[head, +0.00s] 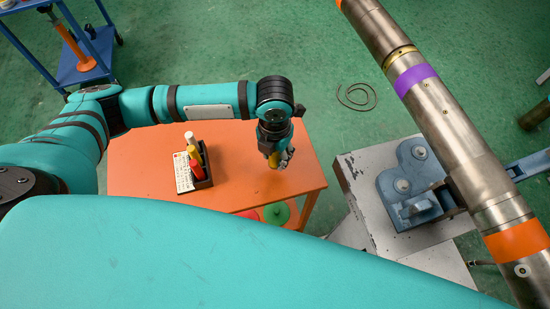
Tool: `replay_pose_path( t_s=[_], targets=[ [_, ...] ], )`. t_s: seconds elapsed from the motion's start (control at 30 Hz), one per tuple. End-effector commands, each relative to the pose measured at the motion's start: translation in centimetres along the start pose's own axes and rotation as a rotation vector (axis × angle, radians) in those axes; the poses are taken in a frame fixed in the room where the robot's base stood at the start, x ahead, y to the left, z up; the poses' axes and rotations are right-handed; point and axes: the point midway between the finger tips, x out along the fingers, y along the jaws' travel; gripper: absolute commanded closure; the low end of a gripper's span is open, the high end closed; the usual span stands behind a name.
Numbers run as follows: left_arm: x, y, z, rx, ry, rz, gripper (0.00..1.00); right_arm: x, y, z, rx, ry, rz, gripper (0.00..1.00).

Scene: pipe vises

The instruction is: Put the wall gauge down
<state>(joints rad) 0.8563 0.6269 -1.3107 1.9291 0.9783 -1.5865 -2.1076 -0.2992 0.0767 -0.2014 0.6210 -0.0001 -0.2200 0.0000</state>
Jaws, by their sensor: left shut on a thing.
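My left gripper (276,160) points down over the right part of the orange table (240,150). It is shut on the wall gauge (273,162), of which only a small yellow bit shows at the fingertips. The gripper hides the rest. I cannot tell whether the gauge touches the table top. My right gripper is not in view.
A dark holder (205,183) with red, yellow and white sticks and a written card (183,173) stands left on the table. A blue vise (408,185) and a long banded pipe (450,130) are at right. Table top between holder and gripper is clear.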

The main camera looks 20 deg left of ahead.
Motion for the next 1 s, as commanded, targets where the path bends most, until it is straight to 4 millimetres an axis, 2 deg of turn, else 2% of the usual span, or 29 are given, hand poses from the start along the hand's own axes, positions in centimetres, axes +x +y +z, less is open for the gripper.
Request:
replay_pose_path(
  t_s=[0.2,0.57,0.6,0.7,0.77,1.0],
  targets=[
    [2.8,-0.1,-0.2,0.0,0.004,0.0,1.0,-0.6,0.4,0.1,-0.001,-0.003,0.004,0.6],
    [3.4,0.0,-0.2,0.001,0.002,0.001,1.0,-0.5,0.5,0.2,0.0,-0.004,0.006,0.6],
    [3.4,0.0,-0.2,0.001,0.002,0.001,0.66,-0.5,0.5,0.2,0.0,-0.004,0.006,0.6],
    [3.4,0.0,-0.2,0.001,0.002,0.001,0.53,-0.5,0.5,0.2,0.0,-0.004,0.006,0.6],
    [3.4,-0.1,-0.2,0.001,0.002,0.001,0.45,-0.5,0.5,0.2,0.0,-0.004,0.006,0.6],
    [3.3,-0.1,-0.2,0.001,0.002,0.001,0.45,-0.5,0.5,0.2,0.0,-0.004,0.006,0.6]
  ],
)
